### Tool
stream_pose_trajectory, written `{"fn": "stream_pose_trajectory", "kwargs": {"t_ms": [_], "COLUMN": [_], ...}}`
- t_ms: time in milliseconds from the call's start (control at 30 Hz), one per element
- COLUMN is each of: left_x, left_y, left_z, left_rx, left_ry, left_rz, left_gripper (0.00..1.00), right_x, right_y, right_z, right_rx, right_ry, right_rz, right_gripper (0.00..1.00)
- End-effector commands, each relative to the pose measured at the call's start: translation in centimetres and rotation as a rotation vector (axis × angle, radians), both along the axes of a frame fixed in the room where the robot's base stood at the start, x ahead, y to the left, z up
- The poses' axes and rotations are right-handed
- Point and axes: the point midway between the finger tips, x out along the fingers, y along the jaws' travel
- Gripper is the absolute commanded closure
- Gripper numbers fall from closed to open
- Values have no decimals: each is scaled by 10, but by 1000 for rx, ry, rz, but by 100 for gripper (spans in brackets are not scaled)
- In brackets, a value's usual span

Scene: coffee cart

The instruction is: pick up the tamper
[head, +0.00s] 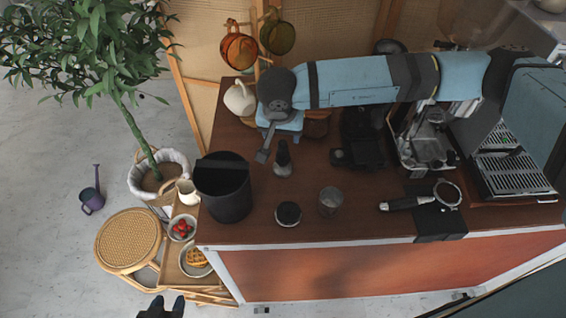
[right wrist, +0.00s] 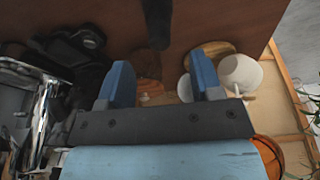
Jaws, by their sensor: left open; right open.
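The tamper (head: 283,160), with a dark upright handle on a metal base, stands on the brown cart top in the head view. My right gripper (head: 281,128) is open and empty, just behind the tamper and apart from it. In the right wrist view its two blue fingers (right wrist: 160,82) are spread with nothing gripped. A dark upright shape (right wrist: 157,24) at the top centre there appears to be the tamper, beyond the fingertips. My left gripper (head: 166,306) is open and empty at the bottom edge of the head view, off the cart.
A black bin (head: 224,192) stands left of the tamper. A dark round item (head: 288,214), a metal cup (head: 330,201) and a portafilter (head: 408,203) lie in front and right. A grinder (head: 362,140) is to the right, a white pitcher (head: 239,98) behind left.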

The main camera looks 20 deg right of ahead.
Motion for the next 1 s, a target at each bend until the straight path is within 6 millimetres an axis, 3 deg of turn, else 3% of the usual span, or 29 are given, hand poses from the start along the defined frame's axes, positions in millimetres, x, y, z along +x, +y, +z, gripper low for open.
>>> {"fn": "stream_pose_trajectory", "kwargs": {"t_ms": [233,500,800,1000], "left_x": [1,2,2,2], "left_y": [0,0,0,0], "left_z": [8,20,20,20], "left_rx": [1,0,0,0], "left_ry": [-2,-4,-4,-3], "left_rz": [0,0,0,2], "left_gripper": [57,57,57,57], "right_x": [2,8,9,9], "right_y": [-1,-4,-5,-5], "right_z": [-18,-55,-61,-61], "right_rx": [1,0,1,1], "right_ry": [2,1,0,0], "right_rz": [0,0,0,0], "right_gripper": [40,40,40,86]}}
